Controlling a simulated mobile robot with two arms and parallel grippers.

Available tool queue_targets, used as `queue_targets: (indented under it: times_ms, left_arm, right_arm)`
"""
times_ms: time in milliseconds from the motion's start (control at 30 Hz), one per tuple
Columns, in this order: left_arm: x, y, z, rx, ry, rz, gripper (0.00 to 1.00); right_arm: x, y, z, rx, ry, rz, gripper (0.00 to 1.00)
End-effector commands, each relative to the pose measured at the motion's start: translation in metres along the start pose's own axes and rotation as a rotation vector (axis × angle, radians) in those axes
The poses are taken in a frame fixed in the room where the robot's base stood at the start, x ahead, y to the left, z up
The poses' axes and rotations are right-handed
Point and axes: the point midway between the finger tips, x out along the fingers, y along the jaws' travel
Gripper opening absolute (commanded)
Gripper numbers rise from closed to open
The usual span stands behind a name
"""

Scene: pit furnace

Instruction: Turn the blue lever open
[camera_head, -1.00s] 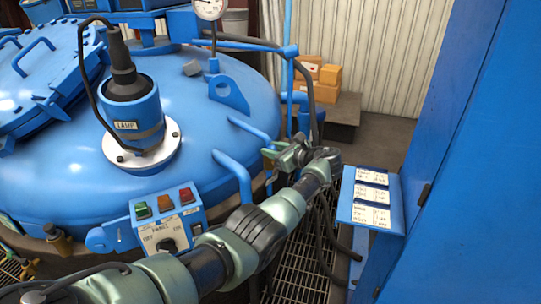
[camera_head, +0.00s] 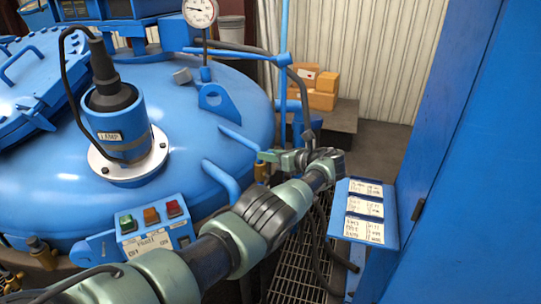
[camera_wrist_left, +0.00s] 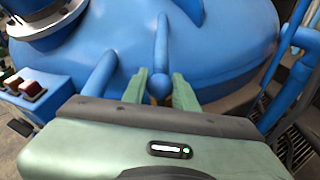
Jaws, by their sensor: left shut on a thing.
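The blue lever (camera_wrist_left: 160,52) shows in the left wrist view as a short bar with a rounded end. Its rounded end sits between the two green fingers of my left gripper (camera_wrist_left: 160,92), and the gripper is shut on it. In the head view my left gripper (camera_head: 268,158) is at the right rim of the big blue vessel, beyond the bent blue handle. My right gripper is in neither view.
The blue vessel (camera_head: 60,195) carries a lamp housing (camera_head: 122,118) and a bent handle (camera_head: 222,180). A button panel (camera_head: 150,225) stands close beside my left arm. A label board (camera_head: 363,210) and blue cabinet (camera_head: 465,170) bound the right side. Boxes (camera_head: 316,92) stand behind.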

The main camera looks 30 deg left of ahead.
Motion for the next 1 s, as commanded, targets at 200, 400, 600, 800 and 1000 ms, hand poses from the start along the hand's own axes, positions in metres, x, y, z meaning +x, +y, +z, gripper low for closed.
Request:
queue_targets:
  times_ms: [200,400,600,800,1000]
  left_arm:
    - [0.002,0.001,0.002,-0.001,-0.004,0.002,0.37]
    - [0.001,0.000,0.001,-0.001,-0.002,0.000,0.50]
    - [-0.002,0.000,0.001,-0.001,-0.001,-0.002,0.50]
    - [-0.030,0.000,0.003,-0.001,-0.001,-0.003,0.50]
    - [-0.060,-0.001,0.000,-0.001,-0.001,-0.002,0.50]
  right_arm:
    - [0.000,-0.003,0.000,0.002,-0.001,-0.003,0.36]
    - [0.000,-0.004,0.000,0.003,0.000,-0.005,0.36]
    - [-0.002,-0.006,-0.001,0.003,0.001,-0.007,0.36]
    - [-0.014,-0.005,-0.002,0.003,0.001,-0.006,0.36]
    - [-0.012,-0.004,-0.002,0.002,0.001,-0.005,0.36]
